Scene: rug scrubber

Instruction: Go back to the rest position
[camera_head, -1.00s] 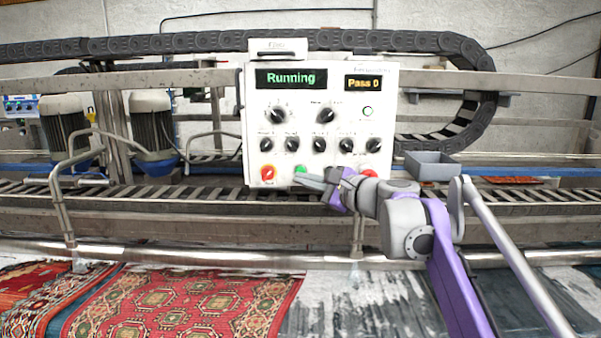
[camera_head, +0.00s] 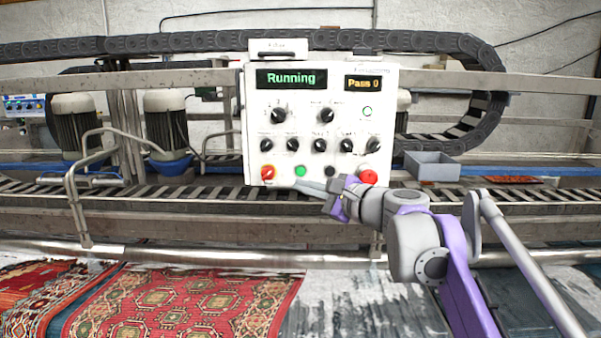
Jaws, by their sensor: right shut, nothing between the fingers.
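My right gripper (camera_head: 312,187) is shut and empty. It points left, just below the lower row of buttons on the white control panel (camera_head: 383,110). The green button (camera_head: 300,171) shows uncovered just above its fingertips. A red button (camera_head: 267,173) is to the left, and another red button (camera_head: 368,177) is to the right, above my wrist. A dark button (camera_head: 330,172) sits between. The panel's display (camera_head: 291,79) reads "Running" and a smaller one (camera_head: 363,83) reads "Pass 0". My left gripper is not in view.
A grey open bin (camera_head: 432,167) stands right of the panel. A metal rail (camera_head: 180,256) runs across in front of the machine. Patterned red rugs (camera_head: 185,303) lie at the lower left. Motors (camera_head: 165,125) stand behind left.

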